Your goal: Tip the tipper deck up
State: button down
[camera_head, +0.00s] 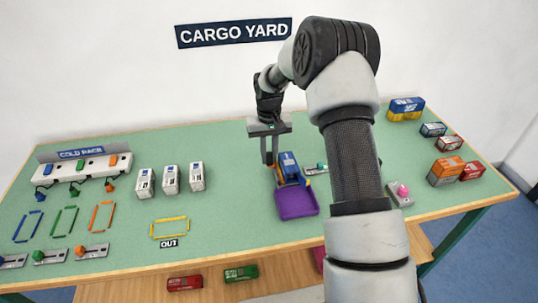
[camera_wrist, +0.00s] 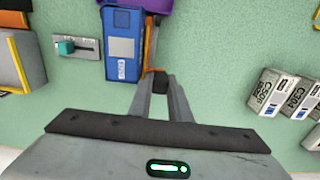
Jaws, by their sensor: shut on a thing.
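In the wrist view the blue container (camera_wrist: 122,45) lies beside an orange bar (camera_wrist: 151,45), and the purple tray (camera_wrist: 151,6) shows at the top edge. My gripper (camera_head: 270,160) points down at the left rear of the tipper. In the wrist view my gripper (camera_wrist: 160,86) is shut on a black grip (camera_wrist: 160,81) at the end of the orange bar. I cannot tell the deck's exact tilt.
White boxes (camera_head: 170,179) stand left of the gripper. A slider with a teal knob (camera_wrist: 65,47) lies close to the tipper. A slider with a pink knob (camera_head: 402,189) and stacked containers (camera_head: 446,171) are at the right. The green mat is clear in between.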

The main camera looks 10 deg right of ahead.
jog(key=shift+s+r+t+b, duration=0.1)
jog(key=shift+r+t+b, duration=0.05)
jog(key=shift+t+b, duration=0.2)
jog(key=s+r+t+b, duration=0.1)
jog(key=b, duration=0.1)
jog(key=s+r+t+b, duration=0.1)
jog(key=t+b, duration=0.1)
jog(key=b, duration=0.1)
jog(key=shift+s+r+t+b, duration=0.6)
jog(key=shift+t+b, duration=0.45)
jog(key=shift+b, duration=0.1)
jog(key=shift+s+r, duration=0.2)
jog(key=shift+s, duration=0.35)
jog(key=shift+s+r, duration=0.15)
jog(key=shift+s, duration=0.35)
jog(key=shift+s+f, duration=0.1)
jog(key=shift+s, duration=0.1)
jog(key=c, duration=1.9)
grip_release()
jog(key=shift+w+r, duration=0.1)
jog(key=shift+r, duration=0.1)
